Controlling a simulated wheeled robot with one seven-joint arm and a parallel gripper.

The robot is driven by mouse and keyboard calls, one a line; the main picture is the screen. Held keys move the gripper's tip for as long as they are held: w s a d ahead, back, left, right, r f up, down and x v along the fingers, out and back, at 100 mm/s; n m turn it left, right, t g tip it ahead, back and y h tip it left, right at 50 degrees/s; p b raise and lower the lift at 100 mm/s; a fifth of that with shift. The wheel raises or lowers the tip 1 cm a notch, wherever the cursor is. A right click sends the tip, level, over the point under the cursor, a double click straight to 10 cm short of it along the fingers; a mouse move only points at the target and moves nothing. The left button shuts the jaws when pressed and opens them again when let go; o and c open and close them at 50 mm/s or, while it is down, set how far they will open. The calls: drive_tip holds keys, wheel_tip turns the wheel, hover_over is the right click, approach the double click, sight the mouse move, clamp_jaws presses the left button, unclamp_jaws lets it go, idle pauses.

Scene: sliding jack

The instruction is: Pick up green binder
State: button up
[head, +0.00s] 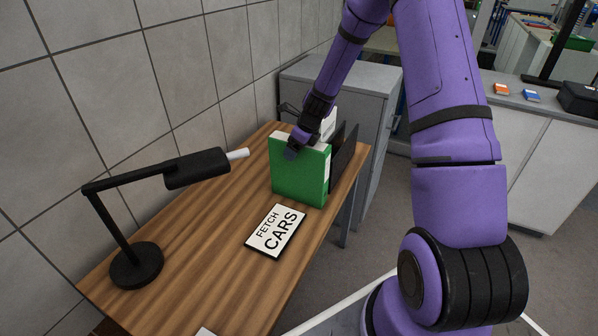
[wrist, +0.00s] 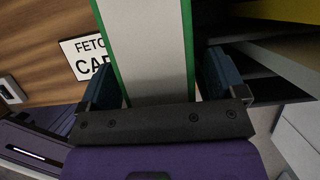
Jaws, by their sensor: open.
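The green binder (head: 299,174) stands upright on the wooden table in the head view, towards its far end. In the wrist view its pale edge with green borders (wrist: 148,52) runs between the two fingers. My gripper (head: 297,147) is at the top of the binder. In the wrist view my gripper (wrist: 160,85) is open, with one blue-grey finger on each side of the binder. A gap shows at the left finger; I cannot tell whether the right finger touches.
A sign reading "FETCH CARS" (head: 276,231) lies in front of the binder. A black desk lamp (head: 136,266) stands at the left. A dark upright panel (head: 343,155) is close to the binder's right. A grey cabinet (head: 357,100) stands behind the wooden table (head: 190,252).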

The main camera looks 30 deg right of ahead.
clamp_jaws()
idle(0.3)
drive_tip(key=shift+r, duration=0.1)
